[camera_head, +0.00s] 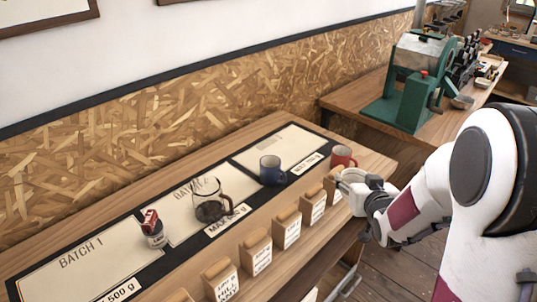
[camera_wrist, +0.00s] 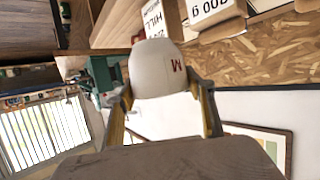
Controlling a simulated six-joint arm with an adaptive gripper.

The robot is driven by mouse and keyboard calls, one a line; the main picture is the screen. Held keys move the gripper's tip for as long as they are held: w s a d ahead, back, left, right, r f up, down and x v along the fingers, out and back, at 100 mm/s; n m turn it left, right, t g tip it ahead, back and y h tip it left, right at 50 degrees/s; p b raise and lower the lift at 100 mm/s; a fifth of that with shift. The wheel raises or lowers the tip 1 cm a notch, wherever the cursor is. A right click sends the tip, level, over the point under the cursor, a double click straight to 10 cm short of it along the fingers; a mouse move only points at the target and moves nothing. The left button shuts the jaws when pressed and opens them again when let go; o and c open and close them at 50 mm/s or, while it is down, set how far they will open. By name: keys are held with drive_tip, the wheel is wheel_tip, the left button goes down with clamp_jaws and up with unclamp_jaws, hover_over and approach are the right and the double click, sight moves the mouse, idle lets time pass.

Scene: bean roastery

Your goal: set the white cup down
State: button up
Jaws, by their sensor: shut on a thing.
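In the wrist view the white cup (camera_wrist: 158,65), with a dark red mark on its side, sits between the two fingers of my gripper (camera_wrist: 163,95). The fingers press on it from both sides. In the head view my gripper (camera_head: 360,186) is at the right end of the counter, beside the last tan box and just in front of the red mug (camera_head: 342,157). Whether the cup touches the counter cannot be seen.
Several tan labelled boxes (camera_head: 257,250) line the counter's front edge. A green machine (camera_head: 409,90) stands on the table behind.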

drive_tip(key=shift+w+r, duration=0.1)
drive_tip(key=shift+w+a+r+m+g+h, duration=0.6)
drive_tip(key=shift+w+a+r+m+h, duration=2.1)
drive_tip(key=shift+w+a+r, duration=1.95)
drive_tip(key=s+a+f+m+g+h, duration=0.3)
drive_tip(key=s+a+f, duration=0.3)
drive_tip(key=a+f, duration=0.4)
drive_tip(key=a+h, duration=0.1)
drive_tip(key=a, duration=0.2)
drive_tip(key=shift+f+m, duration=0.3)
drive_tip(key=shift+m, duration=0.1)
drive_tip(key=shift+s+f, duration=0.1)
drive_tip(key=shift+f, duration=3.05)
